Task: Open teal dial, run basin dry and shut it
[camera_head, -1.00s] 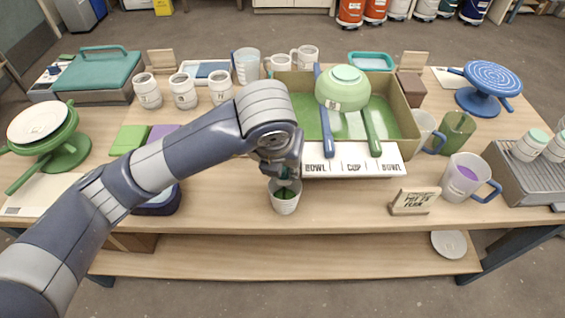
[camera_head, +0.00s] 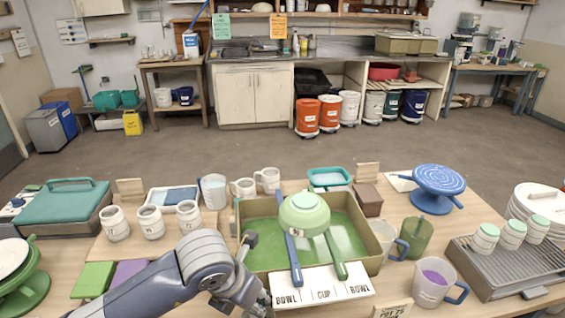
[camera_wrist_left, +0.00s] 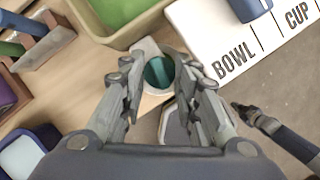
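The basin is a tan tray (camera_head: 356,208) with green glaze (camera_head: 347,232) in it. A white board reading BOWL, CUP, BOWL (camera_head: 322,287) lies along its front. My left gripper (camera_head: 262,303) is at the basin's front left corner. In the left wrist view its fingers (camera_wrist_left: 158,66) stand apart, one on each side of a round teal part (camera_wrist_left: 158,73), apparently the dial, with a pale rim around it. I cannot tell whether the fingers touch it. The cup below is hidden in the head view. A dark hand-like end, probably my right gripper (camera_wrist_left: 252,114), shows in the wrist view.
A green bowl (camera_head: 304,214) and blue (camera_head: 292,260) and green handles (camera_head: 336,257) lie over the basin. A purple-filled mug (camera_head: 433,282) and green cup (camera_head: 412,238) stand at right. White jars (camera_head: 150,221) and mugs stand behind left.

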